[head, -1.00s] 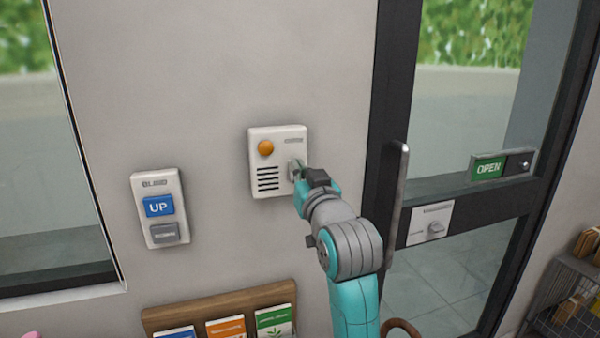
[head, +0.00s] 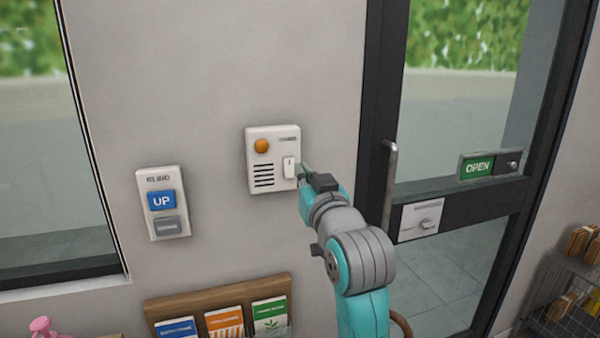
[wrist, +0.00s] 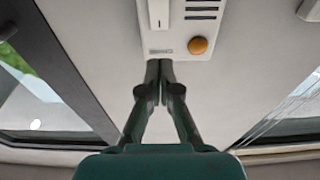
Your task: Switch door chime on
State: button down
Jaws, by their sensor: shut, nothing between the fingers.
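The door chime is a white wall box (head: 263,183) with an orange round lamp or button (head: 262,146), dark speaker slots and a white rocker switch (head: 289,167) on its right side. The box also shows upside down in the wrist view (wrist: 178,46), with the switch (wrist: 159,13) at the top edge. My gripper (head: 301,172) is shut and empty, just right of the switch in the head view. In the wrist view its closed fingertips (wrist: 160,66) lie by the box's labelled edge. Whether they touch the box I cannot tell.
A blind control (head: 163,204) with a blue UP button is on the wall to the left. A leaflet rack (head: 218,290) hangs below.

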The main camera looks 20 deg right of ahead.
jog(key=s, duration=0.6)
jog(key=shift+s+r, duration=0.3)
jog(key=shift+r, duration=0.1)
notch_tip(320, 180, down, 17)
jog(key=s+g, duration=0.1)
jog(key=s, duration=0.2)
jog(key=s+f+g, duration=0.1)
jog(key=s+f, duration=0.5)
jog(key=f, duration=0.2)
jog(key=s+f, duration=0.5)
jog(key=f, duration=0.4)
jog(key=s+f+g, duration=0.1)
jog(key=s+f, duration=0.2)
jog(key=s, duration=0.7)
jog(key=s+f+g, duration=0.1)
jog(key=s+f, duration=0.1)
jog(key=s, duration=0.8)
jog(key=s+f, duration=0.3)
jog(key=s, duration=0.7)
jog(key=shift+s+f+g, duration=0.3)
jog(key=shift+s+g, duration=0.1)
